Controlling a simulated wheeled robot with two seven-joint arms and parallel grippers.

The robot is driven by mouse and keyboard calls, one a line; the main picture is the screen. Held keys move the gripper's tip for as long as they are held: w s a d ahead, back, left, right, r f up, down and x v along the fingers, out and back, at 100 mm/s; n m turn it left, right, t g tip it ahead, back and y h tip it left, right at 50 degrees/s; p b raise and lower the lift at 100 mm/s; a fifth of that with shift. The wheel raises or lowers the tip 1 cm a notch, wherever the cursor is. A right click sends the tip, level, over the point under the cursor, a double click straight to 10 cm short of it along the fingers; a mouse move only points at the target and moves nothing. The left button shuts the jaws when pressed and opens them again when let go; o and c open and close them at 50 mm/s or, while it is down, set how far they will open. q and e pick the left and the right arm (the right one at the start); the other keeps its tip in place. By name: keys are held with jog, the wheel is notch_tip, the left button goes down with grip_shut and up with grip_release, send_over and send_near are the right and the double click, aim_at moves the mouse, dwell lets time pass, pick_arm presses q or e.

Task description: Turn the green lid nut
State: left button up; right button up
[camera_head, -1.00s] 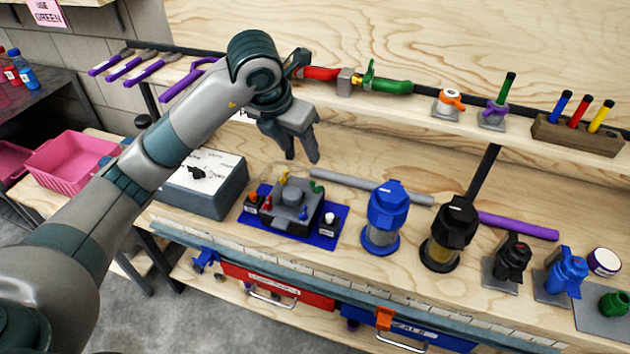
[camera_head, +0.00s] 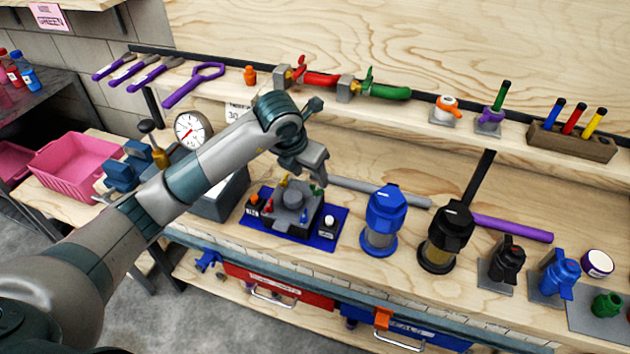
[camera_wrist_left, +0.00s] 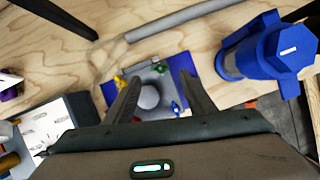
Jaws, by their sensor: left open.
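A grey filter housing with a round lid (camera_head: 292,199) stands on a blue mat (camera_head: 333,229) on the bench. Small coloured nuts sit around its lid: yellow (camera_head: 284,180), blue (camera_head: 303,215) and red. The green nut (camera_wrist_left: 159,68) shows in the left wrist view near the lid's far edge, between the fingers. My left gripper (camera_head: 308,178) is open and empty, pointing down just above the far right side of the housing. In the left wrist view its fingers (camera_wrist_left: 160,82) frame the lid, apart from it. My right gripper is out of view.
A blue filter (camera_head: 383,220) and a black filter (camera_head: 446,238) stand to the right. A grey pipe (camera_head: 380,191) lies behind the housing. A grey box (camera_head: 222,198) with a gauge (camera_head: 190,129) is at the left, partly behind my arm. A shelf with valves runs above.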

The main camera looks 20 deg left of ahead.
aim_at(316, 188)
pick_arm(q)
jog(key=p+x, duration=0.1)
jog(key=x, duration=0.6)
jog(key=c, duration=1)
